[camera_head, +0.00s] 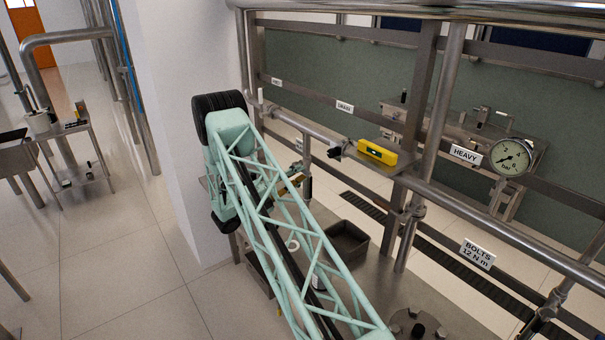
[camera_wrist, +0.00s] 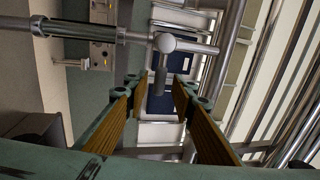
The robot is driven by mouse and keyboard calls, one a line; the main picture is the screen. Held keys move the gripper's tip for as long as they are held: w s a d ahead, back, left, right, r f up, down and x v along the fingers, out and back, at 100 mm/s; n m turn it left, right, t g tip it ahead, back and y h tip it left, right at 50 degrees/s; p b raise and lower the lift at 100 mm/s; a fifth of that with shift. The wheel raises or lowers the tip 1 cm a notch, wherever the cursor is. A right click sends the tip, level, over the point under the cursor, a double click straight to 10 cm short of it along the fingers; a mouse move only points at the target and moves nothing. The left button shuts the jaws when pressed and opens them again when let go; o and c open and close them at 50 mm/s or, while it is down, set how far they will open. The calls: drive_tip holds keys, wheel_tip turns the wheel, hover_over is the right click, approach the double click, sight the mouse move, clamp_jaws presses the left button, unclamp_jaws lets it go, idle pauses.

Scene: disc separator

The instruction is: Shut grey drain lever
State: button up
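In the wrist view, a grey rounded handle (camera_wrist: 160,80), which looks like the drain lever, juts from a round metal hub on a pipe (camera_wrist: 90,30). It points down the picture toward the gap between my fingers. My gripper (camera_wrist: 160,92) is open, with ribbed yellow-brown pads on both sides of that gap. I see no finger touching the handle; whether its tip is between the fingertips is unclear. In the head view, my gripper (camera_head: 296,184) is small and mostly hidden behind my green lattice arm, and I cannot make out the lever there.
A metal rail (camera_head: 480,208) crosses on the right, with a yellow spirit level (camera_head: 377,151) and a pressure gauge (camera_head: 512,157) nearby. A dark bin (camera_head: 347,242) stands on the bench below. A side table (camera_head: 62,130) is at far left; the floor between is clear.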

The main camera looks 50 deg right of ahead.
drive_tip(key=v, duration=0.9)
idle(0.5)
drive_tip(key=shift+r, duration=0.1)
drive_tip(key=s+a+r+m+g+y+b, duration=0.1)
drive_tip(key=s+a+r+m+g+y, duration=0.15)
drive_tip(key=s+r+m, duration=0.35)
drive_tip(key=s+a+r+m+g+y+b, duration=0.1)
drive_tip(key=s+a+r+m+y+b, duration=0.15)
drive_tip(key=r, duration=0.55)
drive_tip(key=s+a+r+m+t+y+b, duration=0.15)
drive_tip(key=s+a+r+m+y, duration=0.25)
drive_tip(key=s+a+r+m, duration=0.6)
drive_tip(key=s+a+m+t+y+b, duration=0.3)
drive_tip(key=s+a+m+t+y, duration=0.2)
drive_tip(key=s+a, duration=0.8)
drive_tip(key=s+a+f+m+t+y+b, duration=0.1)
drive_tip(key=s+a+m+t+y+b, duration=0.3)
drive_tip(key=s+a+m, duration=0.6)
drive_tip(key=s+a+y, duration=0.1)
drive_tip(key=s+a, duration=0.3)
drive_tip(key=a, duration=0.7)
drive_tip(key=shift+s+a+t+y, duration=0.3)
drive_tip(key=shift+s+t+y, duration=0.05)
drive_tip(key=shift+t+y, duration=0.05)
